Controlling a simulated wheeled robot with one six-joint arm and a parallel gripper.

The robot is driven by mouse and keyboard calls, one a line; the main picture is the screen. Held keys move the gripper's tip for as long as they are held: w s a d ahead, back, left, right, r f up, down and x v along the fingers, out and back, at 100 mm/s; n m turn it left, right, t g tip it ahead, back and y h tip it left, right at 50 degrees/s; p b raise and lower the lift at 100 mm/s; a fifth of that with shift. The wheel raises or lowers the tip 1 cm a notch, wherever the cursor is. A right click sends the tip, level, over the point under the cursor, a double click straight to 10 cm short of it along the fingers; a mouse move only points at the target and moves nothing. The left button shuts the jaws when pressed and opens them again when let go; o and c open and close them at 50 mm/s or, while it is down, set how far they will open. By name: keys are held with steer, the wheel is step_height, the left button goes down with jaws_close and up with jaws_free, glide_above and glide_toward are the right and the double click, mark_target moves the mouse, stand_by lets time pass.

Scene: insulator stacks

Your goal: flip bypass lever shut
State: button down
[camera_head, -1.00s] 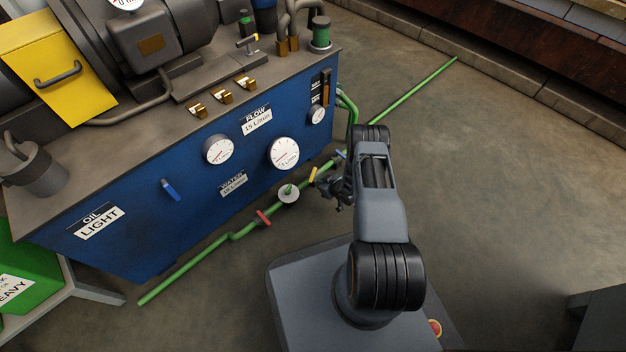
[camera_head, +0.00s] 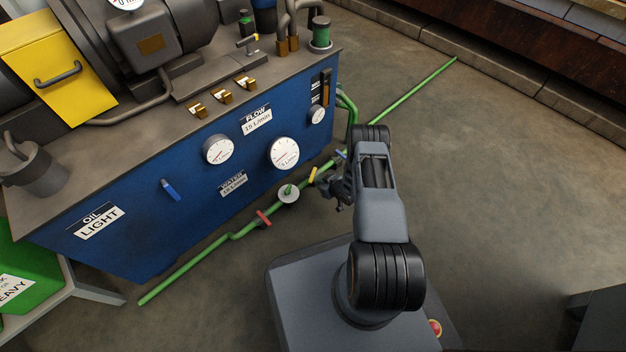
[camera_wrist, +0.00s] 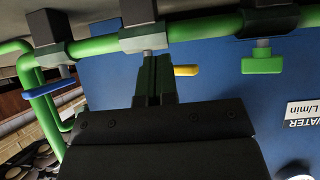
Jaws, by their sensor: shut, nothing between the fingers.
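A green pipe (camera_head: 190,271) runs low along the blue cabinet and carries several valves with coloured levers. The yellow lever (camera_head: 312,174) is beside my gripper (camera_head: 338,188); the blue lever (camera_head: 341,155) is just beyond, and the red lever (camera_head: 264,218) is farther left. No label tells which is the bypass. In the wrist view, my gripper (camera_wrist: 154,72) is shut and empty, its tips just below a dark valve body (camera_wrist: 138,12). The yellow lever (camera_wrist: 187,70) sticks out right from behind the fingers; contact cannot be told. The blue lever (camera_wrist: 48,90) is at left.
A green knob (camera_wrist: 262,65) hangs from the pipe right of the yellow lever. The blue cabinet (camera_head: 130,250) stands close behind the pipe, with gauges (camera_head: 285,153) and a separate blue handle (camera_head: 170,190) on its front.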

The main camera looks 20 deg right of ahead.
steer(key=shift+w+a, duration=0.1)
steer(key=shift+a, duration=0.05)
stand_by(0.5)
steer(key=shift+w+a, duration=0.15)
steer(key=shift+a, duration=0.05)
steer(key=shift+w+a, duration=0.85)
steer(key=shift+a, duration=0.25)
stand_by(1.7)
steer(key=shift+s+d, duration=0.1)
steer(key=shift+d, duration=0.05)
steer(key=shift+s+d, duration=0.5)
steer(key=shift+d, duration=0.2)
steer(key=shift+s+d, duration=0.5)
steer(key=shift+d, duration=0.15)
steer(key=shift+s+d, duration=0.75)
steer(key=shift+d, duration=0.25)
steer(key=shift+s+d, duration=0.75)
steer(key=shift+d, duration=0.25)
